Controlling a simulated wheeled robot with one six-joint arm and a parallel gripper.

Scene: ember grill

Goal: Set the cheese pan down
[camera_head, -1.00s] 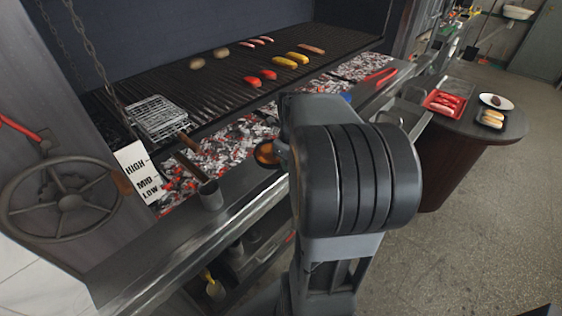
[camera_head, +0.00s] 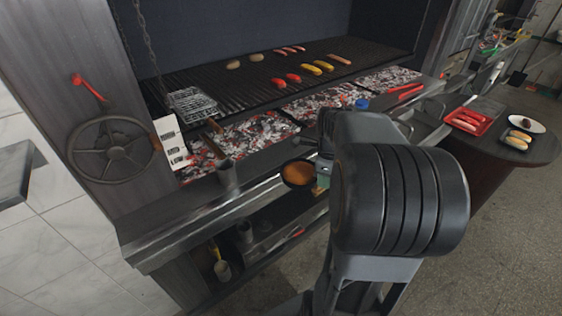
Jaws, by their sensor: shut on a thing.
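The cheese pan (camera_head: 298,174) is a small dark round pan with an orange-brown filling. It shows just left of my arm, over the front edge of the steel ledge (camera_head: 250,193). I cannot tell whether it touches the ledge. My gripper (camera_head: 322,176) is at the pan's right side and is shut on it, though my dark arm link hides most of the jaws and the handle.
The grill grate (camera_head: 250,80) carries several vegetables and sausages above glowing coals (camera_head: 250,138). A handwheel (camera_head: 110,148) is at far left. A side table (camera_head: 540,150) with a red tray (camera_head: 468,121) stands at right.

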